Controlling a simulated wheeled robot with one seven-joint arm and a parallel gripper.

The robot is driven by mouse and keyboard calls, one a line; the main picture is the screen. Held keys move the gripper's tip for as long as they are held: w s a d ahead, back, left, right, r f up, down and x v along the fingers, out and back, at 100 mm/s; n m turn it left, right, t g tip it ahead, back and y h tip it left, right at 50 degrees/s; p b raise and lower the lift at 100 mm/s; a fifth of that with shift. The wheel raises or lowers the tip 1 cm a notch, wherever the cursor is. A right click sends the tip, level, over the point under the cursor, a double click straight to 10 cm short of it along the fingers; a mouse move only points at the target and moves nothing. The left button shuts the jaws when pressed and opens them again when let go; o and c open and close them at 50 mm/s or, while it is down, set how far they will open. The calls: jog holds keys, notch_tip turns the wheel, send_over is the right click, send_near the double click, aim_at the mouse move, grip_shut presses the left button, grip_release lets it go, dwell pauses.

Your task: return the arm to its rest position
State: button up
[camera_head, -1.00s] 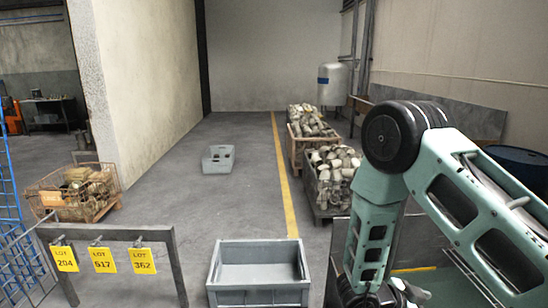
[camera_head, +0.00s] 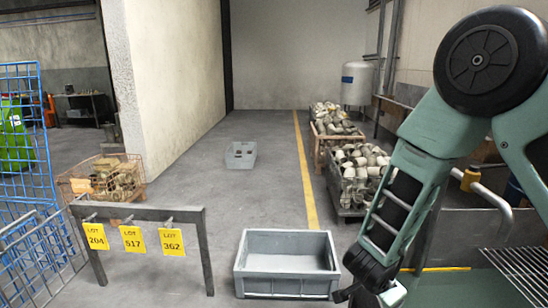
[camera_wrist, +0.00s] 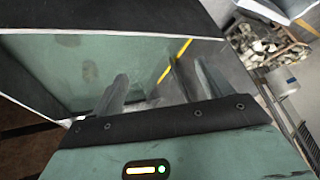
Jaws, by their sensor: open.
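My arm, pale green with black joints, fills the right side of the head view. Its elbow is raised high and the lower links slope down to the left. In the wrist view my gripper (camera_wrist: 163,84) shows two grey fingers standing apart. Nothing is held between them. Beyond the fingers are a green panel (camera_wrist: 75,75) and a yellow stripe.
A lot-tag rack (camera_head: 203,250) with yellow tags stands left of the crate. A blue wire cage (camera_head: 35,150) is far left. Wire bins of metal parts (camera_head: 362,172) line the right, with a railing (camera_head: 490,192) close to my arm. The floor (camera_head: 225,205) behind the crate is open.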

jog(key=s+a+r+n+g+y+b, duration=0.1)
jog(key=s+a+r+n+y+b, duration=0.25)
jog(key=a, duration=0.55)
jog(key=s+a+r+n+y+b, duration=0.1)
jog(key=s+a+n+y+b, duration=0.2)
jog(key=s+a+n+y, duration=0.35)
jog(key=s+d+n+g+h+b, duration=0.2)
jog(key=s+n, duration=0.3)
jog(key=s, duration=0.3)
jog(key=s+d+n+g+h+b, duration=0.2)
jog(key=s+n, duration=0.3)
jog(key=s, duration=0.3)
